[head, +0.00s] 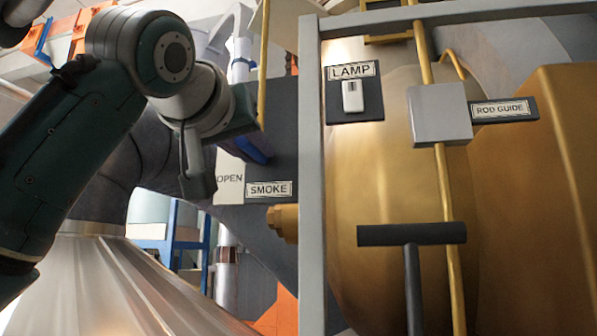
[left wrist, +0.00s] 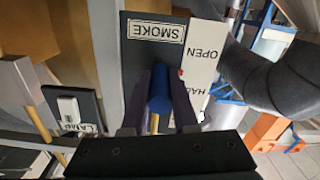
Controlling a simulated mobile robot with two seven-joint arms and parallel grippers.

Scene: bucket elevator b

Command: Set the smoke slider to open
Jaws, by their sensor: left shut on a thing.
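The smoke slider's dark panel (head: 270,165) carries a SMOKE label (head: 268,189) in the head view, with a white scale plate reading OPEN (head: 229,180) beside it. The slider's blue handle (left wrist: 160,85) shows in the left wrist view, between the fingers. My left gripper (head: 252,150) is at the panel and shut on this handle; the arm and hand hide much of the slider in the head view. In the left wrist view the panel appears upside down. The OPEN word and a small red mark (left wrist: 181,73) show, and a second word is partly covered. My right gripper is not in view.
A grey upright post (head: 312,200) stands right of the slider panel. Beyond it are a LAMP switch (head: 352,96), a grey rod guide block (head: 439,113) around a yellow rod, and a dark T-handle (head: 411,234). A large metal pipe (left wrist: 262,70) runs close by.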

